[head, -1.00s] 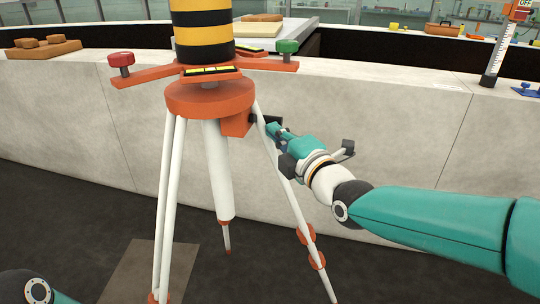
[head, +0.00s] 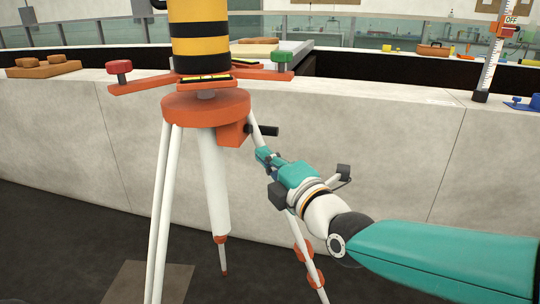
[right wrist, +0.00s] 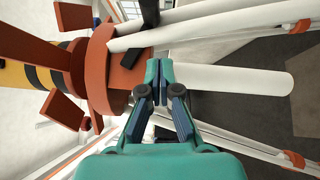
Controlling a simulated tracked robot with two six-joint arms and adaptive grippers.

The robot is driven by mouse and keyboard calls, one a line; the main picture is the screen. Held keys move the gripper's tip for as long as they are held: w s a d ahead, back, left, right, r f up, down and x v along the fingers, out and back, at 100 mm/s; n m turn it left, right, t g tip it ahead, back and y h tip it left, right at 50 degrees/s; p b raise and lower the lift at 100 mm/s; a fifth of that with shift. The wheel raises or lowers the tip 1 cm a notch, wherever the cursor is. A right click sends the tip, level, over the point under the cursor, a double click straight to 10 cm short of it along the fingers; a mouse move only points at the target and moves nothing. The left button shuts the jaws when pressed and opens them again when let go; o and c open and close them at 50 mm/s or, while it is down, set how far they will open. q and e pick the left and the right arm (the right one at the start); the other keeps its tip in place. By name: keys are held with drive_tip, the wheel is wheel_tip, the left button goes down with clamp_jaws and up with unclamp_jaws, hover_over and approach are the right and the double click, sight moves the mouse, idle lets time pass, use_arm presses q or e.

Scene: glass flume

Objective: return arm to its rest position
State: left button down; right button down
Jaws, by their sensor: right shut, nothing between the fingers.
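My right arm (head: 440,254) comes in from the right in the head view. Its gripper (head: 264,156) is shut and empty, just below the black knob (head: 264,131) on the orange tripod head (head: 206,107). The right wrist view shows the shut fingertips (right wrist: 157,75) beside the orange head (right wrist: 100,75) and in front of the white centre column (right wrist: 235,79). I cannot tell whether they touch anything. My left gripper is not in view.
A yellow and black striped instrument (head: 201,40) stands on the tripod, with red (head: 118,67) and green (head: 283,56) knobs beside it. A white tripod leg (head: 161,215) stands left. A pale wall (head: 380,130) runs behind, with a measuring staff (head: 492,60) on it.

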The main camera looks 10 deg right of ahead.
drive_tip(key=d+r+v, duration=0.1)
drive_tip(key=v, duration=0.8)
drive_tip(key=w+d+f+m+g+h, duration=0.1)
drive_tip(key=w+f+g, duration=0.1)
drive_tip(key=f, duration=0.7)
drive_tip(key=w+d+f+g+h, duration=0.1)
drive_tip(key=w+f+g, duration=0.15)
drive_tip(key=f, duration=0.75)
wheel_tip(320, 180, down, 19)
drive_tip(key=s+m+g+h, duration=0.1)
drive_tip(key=s+m+g, duration=0.2)
drive_tip(key=m+g, duration=0.1)
drive_tip(key=s+a+f+m+g, duration=0.2)
drive_tip(key=s+f+m+g, duration=0.6)
drive_tip(key=s+f+m, duration=0.9)
drive_tip(key=s+r+m+p, duration=0.3)
drive_tip(key=r+p, duration=1.6)
drive_tip(key=p, duration=0.3)
drive_tip(key=shift+r, duration=0.25)
drive_tip(key=shift+s+a+f, duration=0.1)
drive_tip(key=shift+s, duration=0.05)
